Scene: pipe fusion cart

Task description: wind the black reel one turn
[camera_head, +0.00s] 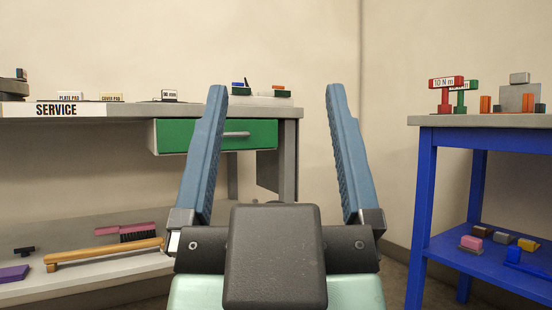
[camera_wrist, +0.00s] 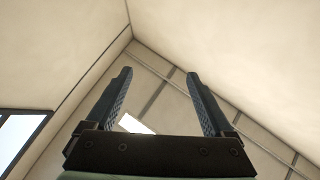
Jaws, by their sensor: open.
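My gripper (camera_head: 276,88) stands in the middle of the head view with its two blue fingers pointing up and wide apart. It is open, with nothing between the fingers. In the wrist view, my gripper (camera_wrist: 159,73) points towards the ceiling and upper walls, and nothing is between its fingers. I cannot make out a black reel for certain in either view. A dark object (camera_head: 12,87) on the bench at the far left is cut off by the picture edge, and I cannot tell what it is.
A service bench (camera_head: 125,109) with a green drawer (camera_head: 218,136) stands left. Its lower shelf holds a wooden-handled brush (camera_head: 105,250).

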